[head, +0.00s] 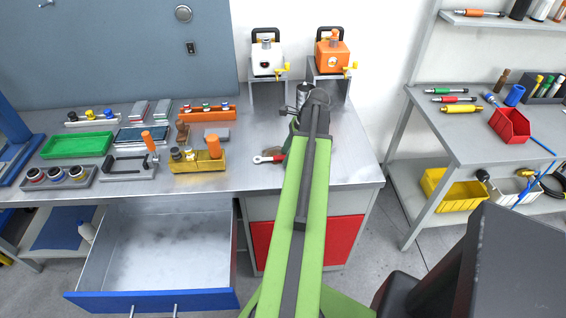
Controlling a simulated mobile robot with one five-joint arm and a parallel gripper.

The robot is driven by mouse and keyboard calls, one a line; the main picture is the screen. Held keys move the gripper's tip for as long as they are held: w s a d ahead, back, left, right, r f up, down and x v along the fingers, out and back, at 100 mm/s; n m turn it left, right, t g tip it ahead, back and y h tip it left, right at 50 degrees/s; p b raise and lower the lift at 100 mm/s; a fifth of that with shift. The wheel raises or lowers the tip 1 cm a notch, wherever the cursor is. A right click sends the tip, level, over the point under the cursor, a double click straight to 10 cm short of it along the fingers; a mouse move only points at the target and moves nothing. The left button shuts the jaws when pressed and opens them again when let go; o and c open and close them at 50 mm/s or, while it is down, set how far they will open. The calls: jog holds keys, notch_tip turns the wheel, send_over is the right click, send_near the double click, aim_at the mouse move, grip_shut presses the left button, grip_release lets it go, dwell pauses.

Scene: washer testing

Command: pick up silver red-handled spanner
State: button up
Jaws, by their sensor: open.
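The silver spanner with a red handle (268,159) lies flat on the metal workbench (345,172), its silver end pointing left. The right end of its handle meets the edge of my green arm in the picture, so part of it may be hidden. My gripper (291,110) is at the far end of the arm, farther back over the bench than the spanner and apart from it. It is open, though the arm covers much of it and its fingers are hard to make out. Nothing shows held in it.
A yellow wooden-looking block (198,164) with fittings stands left of the spanner. White (267,58) and orange (332,57) machines stand on raised supports behind. An open blue-fronted drawer (152,301) juts out below. A second bench (478,138) stands at right.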

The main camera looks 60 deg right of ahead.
jog(key=shift+f, duration=0.15)
grip_shut()
jog(key=shift+r, duration=0.2)
notch_tip(320, 180, up, 4)
jog(key=p, duration=0.4)
jog(key=shift+r+p, duration=0.25)
jog(key=shift+p, duration=0.05)
jog(key=s+d+r+p, duration=0.6)
jog(key=s, duration=0.3)
jog(key=shift+s+d+r, duration=0.2)
jog(key=shift+s+d, duration=0.05)
jog(key=shift+s, duration=0.15)
